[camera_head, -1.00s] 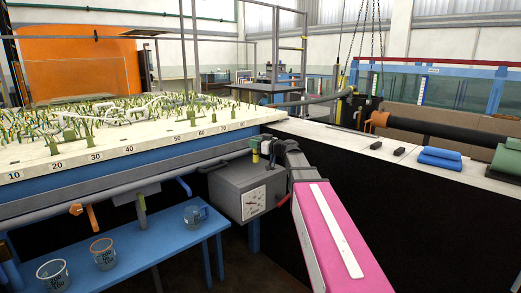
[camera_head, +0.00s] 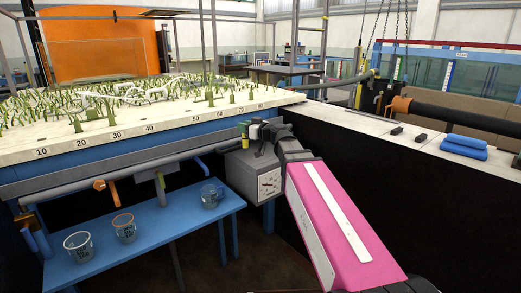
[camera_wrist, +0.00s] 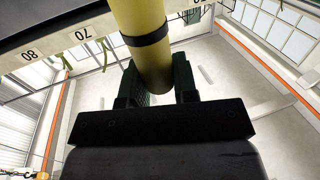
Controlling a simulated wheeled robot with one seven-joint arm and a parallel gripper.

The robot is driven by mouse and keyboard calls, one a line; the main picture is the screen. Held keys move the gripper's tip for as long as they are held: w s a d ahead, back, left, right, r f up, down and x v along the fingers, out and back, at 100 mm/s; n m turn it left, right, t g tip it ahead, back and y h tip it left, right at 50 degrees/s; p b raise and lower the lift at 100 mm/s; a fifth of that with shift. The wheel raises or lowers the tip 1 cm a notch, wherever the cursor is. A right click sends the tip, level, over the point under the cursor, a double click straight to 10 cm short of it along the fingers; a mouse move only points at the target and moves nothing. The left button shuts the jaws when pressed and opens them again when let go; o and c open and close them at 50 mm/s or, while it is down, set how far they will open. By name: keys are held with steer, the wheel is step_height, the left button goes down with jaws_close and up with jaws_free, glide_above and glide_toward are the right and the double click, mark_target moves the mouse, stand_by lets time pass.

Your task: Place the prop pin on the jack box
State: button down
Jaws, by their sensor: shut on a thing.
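The prop pin is a yellow cylinder (camera_wrist: 148,40) with a black band, held between the green fingers of my gripper (camera_wrist: 158,78) in the wrist view. In the head view the yellow pin (camera_head: 254,132) looks small, at the end of my pink arm, with my gripper (camera_head: 252,128) around it. The jack box (camera_head: 248,172) is a grey box with a pale marked plate on its front, by the flume bed's near edge. Pin and gripper appear over its top. My wrist hides its right part, and I cannot tell whether the pin touches it.
The flume bed (camera_head: 110,140) with green plants and a numbered edge lies behind and left. A grey pipe (camera_head: 90,180) runs along its side. A blue bench (camera_head: 150,235) below holds several clear beakers. A black-sided counter (camera_head: 390,190) stands on the right.

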steer(key=shift+w+d+f, duration=1)
steer(key=shift+d+f, duration=0.1)
steer(key=shift+f, duration=0.45)
steer(key=shift+w+d+f, duration=1)
steer(key=shift+d+f, duration=0.1)
steer(key=shift+f, duration=0.45)
steer(key=shift+w+d+f, duration=1)
steer(key=shift+d+f, duration=0.1)
steer(key=shift+f, duration=0.45)
steer(key=c, duration=0.9)
jaws_free()
steer(key=shift+f, duration=0.15)
